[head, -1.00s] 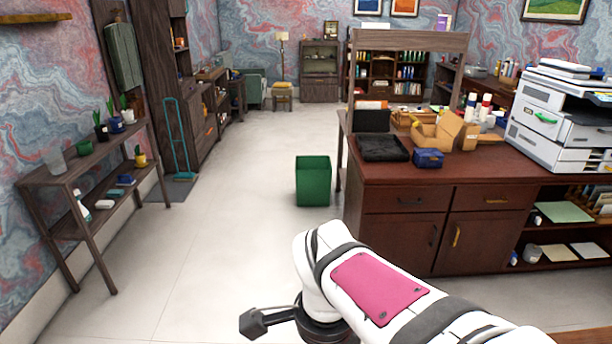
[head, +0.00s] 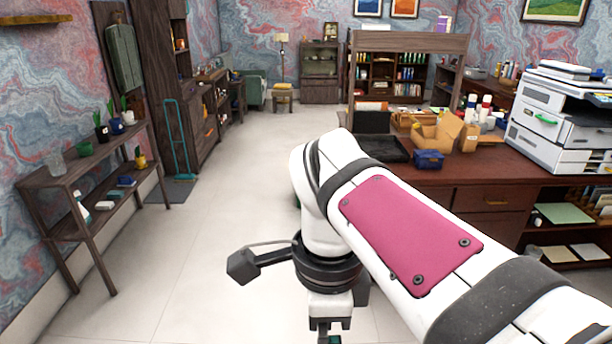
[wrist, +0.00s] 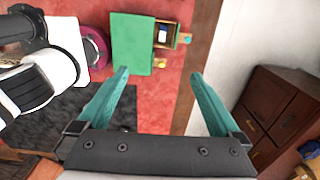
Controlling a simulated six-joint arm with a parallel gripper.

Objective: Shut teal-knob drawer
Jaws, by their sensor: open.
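A small green cabinet (wrist: 132,45) stands on the red leather desktop in the wrist view, seen from above. A drawer (wrist: 173,37) sticks out of its right side, open, with a small blue and white thing inside. A teal knob (wrist: 187,38) is on the drawer's outer end, near the desk's edge. A yellowish knob (wrist: 160,63) shows lower on the same side. My gripper (wrist: 160,75) is open and empty, its teal fingers apart, in front of the cabinet and drawer in the picture. The head view does not show the cabinet; there my wrist hangs at the bottom edge.
The red desktop (wrist: 155,108) ends at a brown edge, with pale floor beyond. A dark mat (wrist: 60,110) lies at left. A dark wooden cabinet (wrist: 275,115) stands across the floor. In the head view, a desk with a printer (head: 560,115) stands at right.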

